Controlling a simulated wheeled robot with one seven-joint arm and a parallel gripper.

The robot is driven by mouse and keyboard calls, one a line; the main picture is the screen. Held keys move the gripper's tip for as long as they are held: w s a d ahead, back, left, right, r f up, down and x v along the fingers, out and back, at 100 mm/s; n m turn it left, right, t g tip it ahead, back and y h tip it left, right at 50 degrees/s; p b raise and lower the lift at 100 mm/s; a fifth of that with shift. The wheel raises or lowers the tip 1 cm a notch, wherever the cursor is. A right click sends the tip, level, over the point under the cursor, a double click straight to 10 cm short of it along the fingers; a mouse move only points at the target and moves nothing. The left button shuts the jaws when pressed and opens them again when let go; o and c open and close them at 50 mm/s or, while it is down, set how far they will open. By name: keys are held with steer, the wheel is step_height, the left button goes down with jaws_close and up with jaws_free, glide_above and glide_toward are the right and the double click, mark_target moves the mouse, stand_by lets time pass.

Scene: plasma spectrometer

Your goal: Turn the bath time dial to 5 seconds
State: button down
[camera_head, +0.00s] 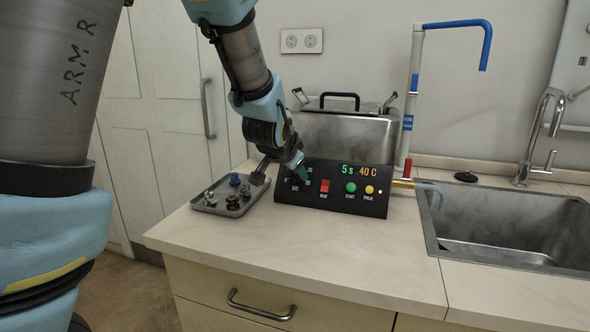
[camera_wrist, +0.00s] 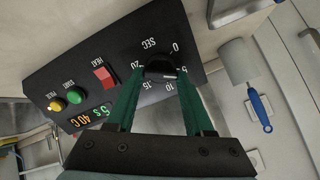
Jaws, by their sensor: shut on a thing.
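The control box (camera_head: 330,188) is a black sloped panel on the counter. Its display (camera_head: 357,170) reads "5 s" in green and "40 C" in orange; the wrist view shows the display (camera_wrist: 90,115) too. The black bath time dial (camera_wrist: 160,66) has a SEC scale marked from 0 to 20. My gripper (camera_wrist: 160,76) has its green fingers shut on either side of this dial. In the head view my gripper (camera_head: 302,174) reaches the panel's left part and hides the dial. The dial's pointer is mostly hidden, so I read the setting from the display.
A red heat switch (camera_head: 324,187), a green start button (camera_head: 351,188) and a yellow button (camera_head: 369,190) sit right of the dial. A metal tray (camera_head: 211,207) with small parts stands left. A steel bath (camera_head: 350,130) stands behind; a sink (camera_head: 510,235) is right.

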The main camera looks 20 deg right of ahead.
steer(key=shift+c, duration=1.4)
jaws_free()
steer(key=shift+s+r, duration=0.1)
steer(key=p+v, duration=0.4)
steer(key=v, duration=0.6)
steer(key=shift+a, duration=0.25)
steer(key=shift+s+r, duration=0.1)
steer(key=shift+s, duration=0.05)
